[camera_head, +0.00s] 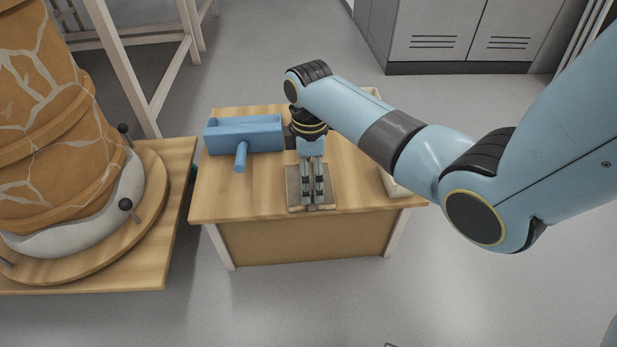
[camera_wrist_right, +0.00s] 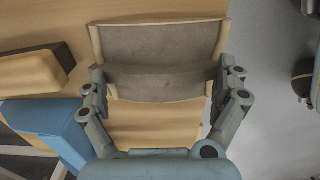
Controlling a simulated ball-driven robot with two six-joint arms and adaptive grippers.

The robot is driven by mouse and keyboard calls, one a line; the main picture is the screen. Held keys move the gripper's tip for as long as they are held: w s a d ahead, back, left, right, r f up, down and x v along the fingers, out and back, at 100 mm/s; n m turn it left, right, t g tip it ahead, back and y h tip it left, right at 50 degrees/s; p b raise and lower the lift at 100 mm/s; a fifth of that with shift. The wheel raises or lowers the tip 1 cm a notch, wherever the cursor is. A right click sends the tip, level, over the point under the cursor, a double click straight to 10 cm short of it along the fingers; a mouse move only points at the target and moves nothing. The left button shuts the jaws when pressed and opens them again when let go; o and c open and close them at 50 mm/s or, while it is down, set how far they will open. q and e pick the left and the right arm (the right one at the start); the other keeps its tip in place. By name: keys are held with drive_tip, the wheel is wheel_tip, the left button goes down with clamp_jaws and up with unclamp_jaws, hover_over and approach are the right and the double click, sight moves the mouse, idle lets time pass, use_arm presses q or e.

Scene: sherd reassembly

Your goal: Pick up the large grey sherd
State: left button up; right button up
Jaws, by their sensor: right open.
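The large grey sherd (camera_head: 294,187) lies on the small wooden table, near its front edge. In the right wrist view the sherd (camera_wrist_right: 160,45) shows a grey face with a raised band across it and pale tan broken edges. My right gripper (camera_head: 312,190) points down over the sherd and covers part of it in the head view. In the right wrist view the gripper (camera_wrist_right: 161,78) is open, with one finger at each side of the sherd. I cannot tell whether the fingers touch it. My left gripper is not in view.
A blue holder with a handle (camera_head: 245,135) stands on the table left of the gripper. A pale box (camera_head: 391,187) is partly hidden behind my right arm. A large cracked orange jar (camera_head: 60,130) stands on a round board at the left. Grey cabinets (camera_head: 440,30) stand behind.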

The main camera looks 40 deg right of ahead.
drive_tip(key=shift+f, duration=0.15)
drive_tip(key=shift+c, duration=0.5)
drive_tip(key=shift+s, duration=0.1)
drive_tip(key=c, duration=1.8)
drive_tip(key=shift+o, duration=0.2)
